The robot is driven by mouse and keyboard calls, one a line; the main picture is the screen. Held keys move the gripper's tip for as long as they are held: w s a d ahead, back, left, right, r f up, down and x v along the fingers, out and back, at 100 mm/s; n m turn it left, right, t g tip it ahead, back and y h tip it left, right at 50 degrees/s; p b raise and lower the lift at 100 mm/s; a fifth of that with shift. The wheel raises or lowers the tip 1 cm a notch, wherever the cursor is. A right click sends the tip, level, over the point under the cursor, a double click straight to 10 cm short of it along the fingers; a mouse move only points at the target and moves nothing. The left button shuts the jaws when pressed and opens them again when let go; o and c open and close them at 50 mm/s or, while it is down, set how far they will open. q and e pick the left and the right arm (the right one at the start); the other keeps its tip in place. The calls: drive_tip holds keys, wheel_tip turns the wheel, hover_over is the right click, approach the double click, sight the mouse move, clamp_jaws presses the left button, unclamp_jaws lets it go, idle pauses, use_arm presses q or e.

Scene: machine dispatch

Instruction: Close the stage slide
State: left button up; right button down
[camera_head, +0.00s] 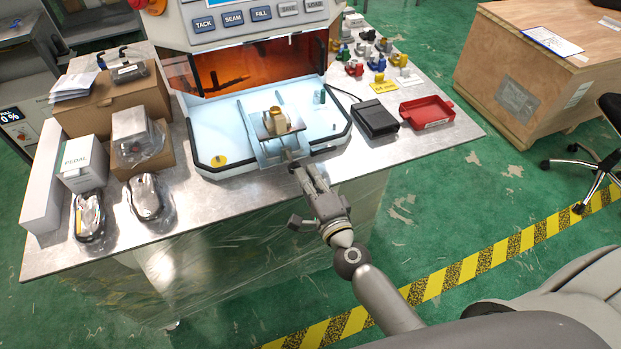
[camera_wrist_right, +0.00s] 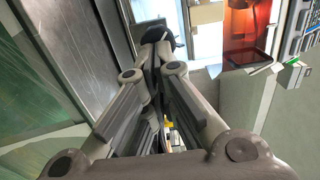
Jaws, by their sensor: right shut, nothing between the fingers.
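The stage slide (camera_head: 262,147) is a pale plate in the open bay of the white machine (camera_head: 215,138), reaching toward the bay's front edge. A brass-coloured part (camera_head: 277,121) stands on it. My right gripper (camera_head: 293,166) is shut and empty, just in front of the slide's near end at the table's front edge. In the right wrist view, its closed fingertips (camera_wrist_right: 155,50) are close to a dark rounded piece (camera_wrist_right: 158,32). I cannot tell whether they touch it. My left gripper is out of view.
A black pedal (camera_head: 375,119) and a red tray (camera_head: 427,112) lie right of the machine, with several small coloured parts behind them. Boxes (camera_head: 115,100) and two wrapped items crowd the left side. The table's front right is bare. A wooden crate (camera_head: 540,75) stands at right.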

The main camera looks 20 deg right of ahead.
sight(292, 141)
drive_tip(key=w, duration=1.4)
drive_tip(key=shift+w+a, duration=0.25)
drive_tip(key=shift+r, duration=0.25)
drive_tip(key=shift+r, duration=0.1)
